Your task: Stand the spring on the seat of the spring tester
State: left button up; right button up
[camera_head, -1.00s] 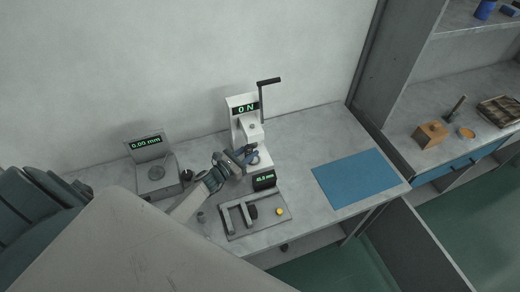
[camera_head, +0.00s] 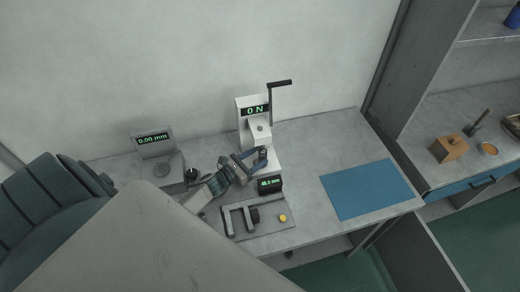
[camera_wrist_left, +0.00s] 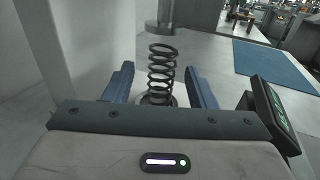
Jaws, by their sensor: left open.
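The spring tester (camera_head: 253,106) stands at the back of the bench, with a display reading 0 N and a black crank handle. In the left wrist view a dark coil spring (camera_wrist_left: 161,70) stands about upright on the tester's round seat (camera_wrist_left: 146,100), below the grey plunger (camera_wrist_left: 160,14). My left gripper (camera_head: 252,160) is open at the tester. In the left wrist view its two blue fingers (camera_wrist_left: 160,84) lie on either side of the spring, with a gap to each side. The spring is hard to make out in the head view. My right gripper is not in view.
A small display box (camera_head: 269,184) stands right in front of the tester. A gauge reading 0.00 mm (camera_head: 153,142) is to the left. A grey fixture plate (camera_head: 262,225) with a yellow button lies in front. A blue mat (camera_head: 367,188) is at the right, with bare bench around it.

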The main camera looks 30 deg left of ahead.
pick_arm(q)
jog(key=b+v, duration=0.1)
jog(key=v, duration=0.3)
jog(key=shift+a+f+b, duration=0.1)
jog(key=shift+f+b, duration=0.05)
jog(key=shift+b, duration=0.15)
jog(key=shift+s+a+r, duration=0.1)
jog(key=shift+s+r, duration=0.1)
jog(key=shift+s, duration=0.4)
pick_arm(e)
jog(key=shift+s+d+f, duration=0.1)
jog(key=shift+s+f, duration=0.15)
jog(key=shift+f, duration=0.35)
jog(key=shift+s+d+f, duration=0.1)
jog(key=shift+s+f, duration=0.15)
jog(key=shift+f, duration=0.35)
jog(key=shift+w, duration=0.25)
